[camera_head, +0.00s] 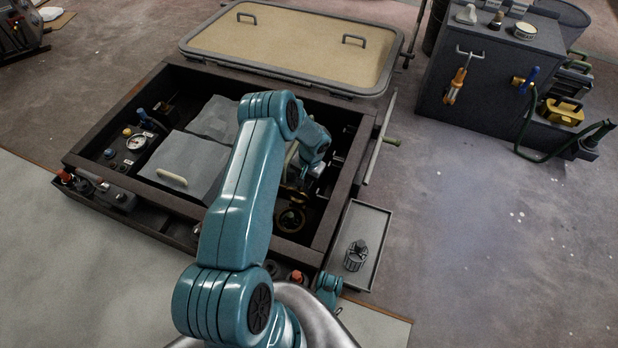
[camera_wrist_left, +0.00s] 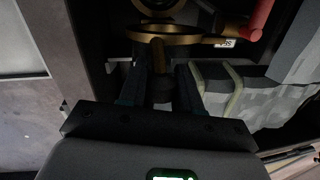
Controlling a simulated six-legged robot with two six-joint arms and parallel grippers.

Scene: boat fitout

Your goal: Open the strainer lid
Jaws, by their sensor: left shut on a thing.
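My left arm reaches down into the open bilge bay. In the wrist view my left gripper (camera_wrist_left: 160,85) is shut on the small brass tab at the near edge of the strainer lid (camera_wrist_left: 190,39). The lid shows there as a brass disc seen nearly edge-on, with another round brass part (camera_wrist_left: 158,6) just beyond it. In the head view the strainer (camera_head: 291,219) is a dark round fitting with a brass ring, low in the right part of the bay. My arm partly hides that area and the gripper's fingertips.
A tray (camera_head: 371,222) with a dark basket-like part (camera_head: 355,256) is to the right. A red handle (camera_wrist_left: 262,14) is close to the lid.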

